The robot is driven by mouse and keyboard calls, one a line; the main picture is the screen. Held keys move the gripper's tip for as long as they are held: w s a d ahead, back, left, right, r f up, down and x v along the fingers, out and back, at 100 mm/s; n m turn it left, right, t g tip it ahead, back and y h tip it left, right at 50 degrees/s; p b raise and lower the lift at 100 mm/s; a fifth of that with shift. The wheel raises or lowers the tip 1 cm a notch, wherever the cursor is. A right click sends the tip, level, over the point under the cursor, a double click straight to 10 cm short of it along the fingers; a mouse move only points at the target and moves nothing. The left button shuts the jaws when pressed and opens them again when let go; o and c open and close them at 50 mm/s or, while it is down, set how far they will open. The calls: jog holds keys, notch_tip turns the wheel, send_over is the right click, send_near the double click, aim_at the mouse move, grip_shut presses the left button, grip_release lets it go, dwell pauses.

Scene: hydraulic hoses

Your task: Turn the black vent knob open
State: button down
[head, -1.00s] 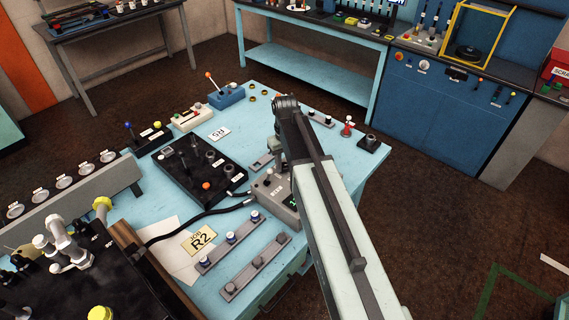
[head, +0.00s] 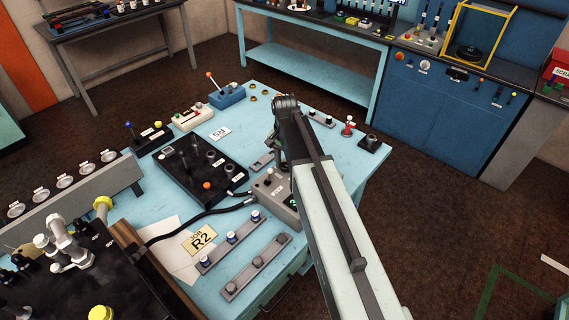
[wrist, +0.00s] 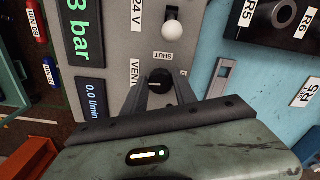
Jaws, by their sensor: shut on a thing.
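The black vent knob (wrist: 159,78) sits on the grey panel (wrist: 112,50) in the wrist view, between a SHUT label and a partly covered VENT label. My gripper (wrist: 161,88) has its two dark fingers on either side of the knob and is shut on it. The near part of the knob is hidden by the gripper body. In the head view the grey unit (head: 268,188) stands on the light blue table, and my arm hides the knob and the fingertips. I cannot tell how far the knob is turned.
A white round knob (wrist: 172,31) is close beside the black knob on the same panel. Two displays (wrist: 91,101) are at its left. A black manifold block (head: 190,165) with hoses lies left of the grey unit.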

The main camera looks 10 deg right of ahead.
aim_at(284, 166)
jog(key=shift+m, duration=0.6)
jog(key=c, duration=1)
grip_release()
notch_tip(284, 166, up, 8)
jog(key=p, duration=0.8)
jog(key=shift+f, duration=0.15)
jog(key=shift+a, duration=0.1)
